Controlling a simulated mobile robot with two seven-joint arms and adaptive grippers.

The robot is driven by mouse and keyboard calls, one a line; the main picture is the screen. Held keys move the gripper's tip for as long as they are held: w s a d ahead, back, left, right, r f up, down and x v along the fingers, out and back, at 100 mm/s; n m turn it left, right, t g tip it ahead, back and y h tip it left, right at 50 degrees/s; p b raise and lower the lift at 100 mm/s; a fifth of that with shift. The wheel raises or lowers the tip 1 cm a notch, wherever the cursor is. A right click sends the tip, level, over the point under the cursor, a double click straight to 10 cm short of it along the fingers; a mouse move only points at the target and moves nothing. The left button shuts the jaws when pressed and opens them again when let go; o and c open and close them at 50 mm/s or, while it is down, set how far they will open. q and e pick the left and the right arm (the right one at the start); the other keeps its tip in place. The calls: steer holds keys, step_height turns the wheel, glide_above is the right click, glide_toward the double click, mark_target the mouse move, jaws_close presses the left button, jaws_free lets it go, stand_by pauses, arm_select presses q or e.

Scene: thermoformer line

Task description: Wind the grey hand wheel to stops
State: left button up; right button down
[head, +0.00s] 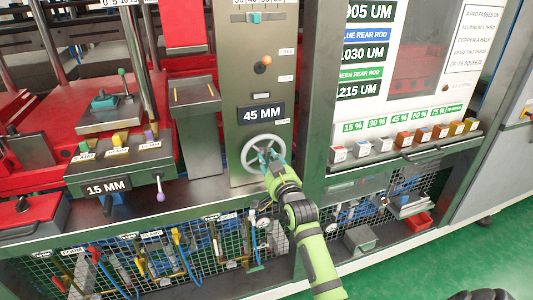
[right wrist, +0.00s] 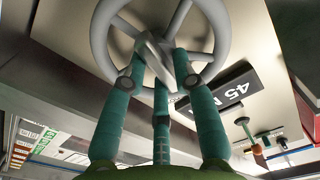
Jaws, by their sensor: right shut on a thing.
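The grey hand wheel (head: 251,146) is a spoked ring on the steel panel, just below a black "45 MM" sign (head: 261,113). My right gripper (head: 268,159) reaches it from the lower right. In the right wrist view the wheel (right wrist: 222,40) fills the top, and the teal fingers of my right gripper (right wrist: 163,65) are shut on it near its hub and spokes. My left gripper is not seen in the head view.
An orange knob (head: 266,60) and a scale with a teal slider (head: 255,17) are higher on the same panel. Small coloured boxes (head: 403,140) line a shelf at right. Wire mesh (head: 130,265) is below.

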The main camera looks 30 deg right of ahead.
steer(key=shift+w+r+m+t, duration=0.25)
steer(key=shift+r+m, duration=0.25)
steer(key=shift+m, duration=0.3)
steer(key=shift+m+p, duration=0.3)
steer(key=shift+p, duration=0.1)
steer(key=c, duration=0.9)
jaws_free()
steer(key=shift+w+d+f, duration=0.15)
steer(key=shift+w+f, duration=0.3)
steer(key=shift+w, duration=0.1)
steer(key=shift+f, duration=0.1)
steer(key=shift+f, duration=0.1)
steer(key=shift+s, duration=0.15)
